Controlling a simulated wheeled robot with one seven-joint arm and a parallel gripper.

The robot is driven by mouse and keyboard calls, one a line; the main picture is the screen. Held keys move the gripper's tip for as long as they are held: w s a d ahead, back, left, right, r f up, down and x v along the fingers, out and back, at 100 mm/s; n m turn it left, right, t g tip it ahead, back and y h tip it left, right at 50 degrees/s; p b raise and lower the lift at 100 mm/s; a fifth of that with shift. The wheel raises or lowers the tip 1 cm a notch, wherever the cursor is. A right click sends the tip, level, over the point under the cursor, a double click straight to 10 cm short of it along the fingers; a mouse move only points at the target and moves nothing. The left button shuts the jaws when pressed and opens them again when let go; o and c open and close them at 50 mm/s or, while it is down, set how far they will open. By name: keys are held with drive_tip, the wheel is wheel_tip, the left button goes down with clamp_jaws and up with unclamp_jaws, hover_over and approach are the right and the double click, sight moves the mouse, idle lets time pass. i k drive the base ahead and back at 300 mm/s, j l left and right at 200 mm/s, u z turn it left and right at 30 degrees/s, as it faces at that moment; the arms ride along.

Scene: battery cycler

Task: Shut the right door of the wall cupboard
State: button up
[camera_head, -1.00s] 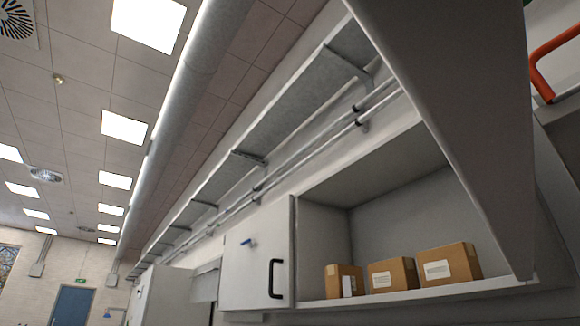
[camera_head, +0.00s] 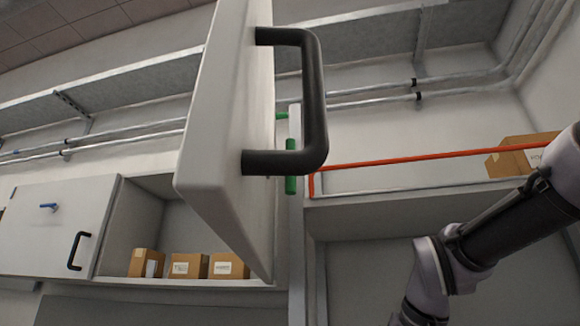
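The right door (camera_head: 222,110) of the wall cupboard (camera_head: 200,284) stands wide open, swung out toward me, its edge large in the picture. A black bar handle (camera_head: 312,100) sits on its face, pointing right. The left door (camera_head: 55,225) looks shut, with a black handle and a small blue knob or key. Behind the open door the right compartment shows several cardboard boxes (camera_head: 186,265). My arm is at the lower right, apart from the door and handle. My gripper is not in view.
A red rail (camera_head: 420,157) runs along a shelf right of the cupboard, with a cardboard box (camera_head: 520,152) on it. Green fittings (camera_head: 290,168) sit behind the door's handle. Pipes (camera_head: 370,98) and a grey shelf run along the wall above.

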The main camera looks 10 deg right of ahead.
sight(227, 151)
drive_tip(key=u, duration=0.8)
